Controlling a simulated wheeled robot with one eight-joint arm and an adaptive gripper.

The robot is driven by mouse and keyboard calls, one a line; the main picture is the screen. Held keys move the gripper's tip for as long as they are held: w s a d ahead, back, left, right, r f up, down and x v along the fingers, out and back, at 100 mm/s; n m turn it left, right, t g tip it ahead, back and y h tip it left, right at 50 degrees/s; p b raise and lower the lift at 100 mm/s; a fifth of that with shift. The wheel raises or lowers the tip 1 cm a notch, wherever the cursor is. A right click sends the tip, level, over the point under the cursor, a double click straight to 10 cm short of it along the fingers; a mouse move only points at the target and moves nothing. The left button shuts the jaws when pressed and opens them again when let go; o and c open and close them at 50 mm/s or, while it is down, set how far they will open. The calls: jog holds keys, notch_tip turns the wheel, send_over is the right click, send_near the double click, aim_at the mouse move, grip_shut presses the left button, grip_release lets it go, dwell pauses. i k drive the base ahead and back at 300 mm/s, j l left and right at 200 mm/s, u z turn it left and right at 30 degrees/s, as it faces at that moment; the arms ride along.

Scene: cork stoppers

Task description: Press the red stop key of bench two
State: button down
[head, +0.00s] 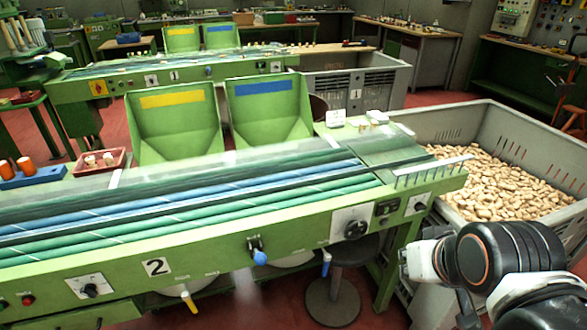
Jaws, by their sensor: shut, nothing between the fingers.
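Bench two (300,228) is the near green sorting bench, with a "2" plate (155,267) on its front face. A small red key (28,300) sits on that front face at the far left, close to the picture's left edge. Nothing touches the red key. Part of my arm shows at the lower right, far from the red key.
A dial (90,290), a yellow-handled lever (188,298) and a blue-knobbed lever (260,257) are along the front face. A stool (333,300) stands under the right end. A grey crate of corks (500,125) is at right. Bench one (130,88) stands behind.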

aim_at(28, 302)
jog(key=u, duration=1.6)
